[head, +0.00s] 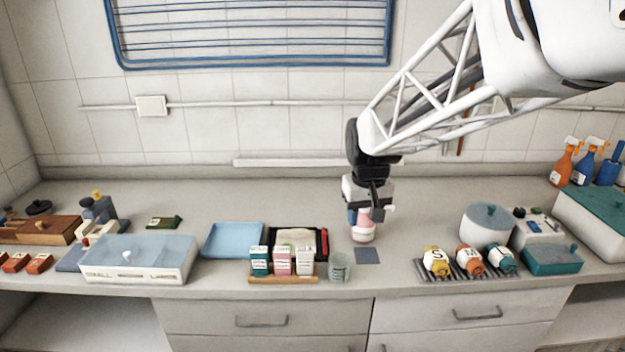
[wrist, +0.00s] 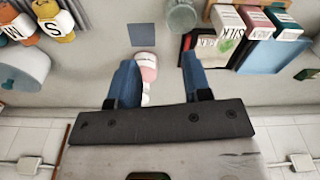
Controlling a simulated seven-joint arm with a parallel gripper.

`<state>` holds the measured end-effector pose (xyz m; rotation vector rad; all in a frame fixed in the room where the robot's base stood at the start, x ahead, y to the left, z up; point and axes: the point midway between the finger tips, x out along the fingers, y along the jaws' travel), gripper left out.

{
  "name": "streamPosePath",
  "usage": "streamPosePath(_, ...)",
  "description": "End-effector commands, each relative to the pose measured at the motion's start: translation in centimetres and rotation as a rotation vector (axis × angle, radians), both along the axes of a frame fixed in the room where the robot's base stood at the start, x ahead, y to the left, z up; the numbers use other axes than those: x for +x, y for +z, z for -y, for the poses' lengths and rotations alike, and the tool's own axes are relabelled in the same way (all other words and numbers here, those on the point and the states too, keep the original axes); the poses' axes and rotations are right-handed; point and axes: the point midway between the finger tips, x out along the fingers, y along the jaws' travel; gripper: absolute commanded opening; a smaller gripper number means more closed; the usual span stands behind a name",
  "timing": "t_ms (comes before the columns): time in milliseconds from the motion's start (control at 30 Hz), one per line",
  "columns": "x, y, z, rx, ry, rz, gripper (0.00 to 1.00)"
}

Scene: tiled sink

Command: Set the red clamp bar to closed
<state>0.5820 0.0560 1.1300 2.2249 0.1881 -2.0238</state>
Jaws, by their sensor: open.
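A narrow red bar (head: 324,242) lies along the right edge of a black tray-like frame (head: 316,236) with a cream pad in it. It looks like the clamp bar, but its exact position, open or closed, I cannot tell. A small part of the red bar shows in the wrist view (wrist: 187,42). My gripper (head: 364,215) points down to the right of that frame. In the wrist view my gripper (wrist: 157,63) has its two blue fingers wide apart. A pink bottle (wrist: 149,68) with a white label is beneath them, nearer the left finger; contact is unclear.
A glass (head: 340,266) and several small cartons (head: 282,260) on a wooden strip stand in front of the frame. A dark square (head: 367,256) lies before the bottle. Labelled jars (head: 470,260) sit on a rack to the right. The counter behind my gripper is clear.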

Motion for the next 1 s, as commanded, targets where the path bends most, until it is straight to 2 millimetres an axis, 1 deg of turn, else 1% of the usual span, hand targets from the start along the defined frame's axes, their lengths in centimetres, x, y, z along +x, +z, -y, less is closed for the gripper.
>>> streamPosePath(33, 1.2, -0.5, -0.4, -0.001, 0.008, -0.008, 0.45)
streamPosePath(100, 2.7, -1.1, -0.9, -0.002, 0.019, -0.015, 0.45)
streamPosePath(367, 8.0, -3.7, -3.0, -0.005, 0.060, -0.042, 0.45)
streamPosePath(600, 12.7, -6.7, -5.1, -0.009, 0.095, -0.068, 0.45)
streamPosePath(800, 15.7, -9.0, -6.6, -0.011, 0.122, -0.086, 0.45)
streamPosePath(1000, 17.1, -10.1, -7.3, -0.012, 0.134, -0.093, 0.45)
